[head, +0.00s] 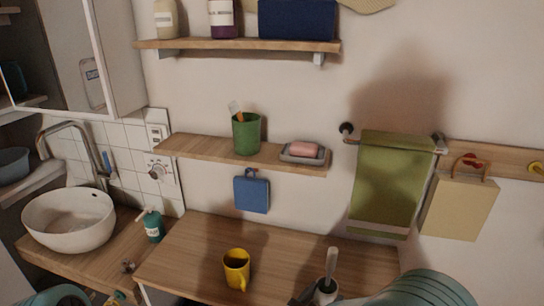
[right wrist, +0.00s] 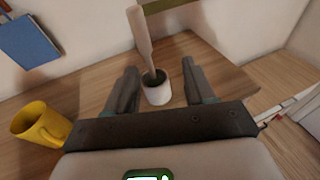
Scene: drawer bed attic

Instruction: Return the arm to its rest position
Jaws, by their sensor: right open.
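My right gripper (head: 312,292) is at the bottom of the head view, low over the wooden counter. In the right wrist view its two dark fingers (right wrist: 160,72) are spread apart. A white cup (right wrist: 156,92) with a pale-handled tool (right wrist: 140,38) standing in it shows between and beyond the fingers. I cannot tell whether the fingers touch the cup. The tool also shows in the head view (head: 331,262), partly hidden below by the gripper. Part of my right arm (head: 428,290) is at the bottom right. My left gripper is not seen.
A yellow mug (head: 236,268) stands left of the gripper on the counter (head: 190,250). Above hang a wooden shelf (head: 200,148) with a green cup (head: 246,134) and soap dish (head: 290,157), a blue hanging item (head: 252,192) and a green towel (head: 388,180). A basin (head: 70,225) is far left.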

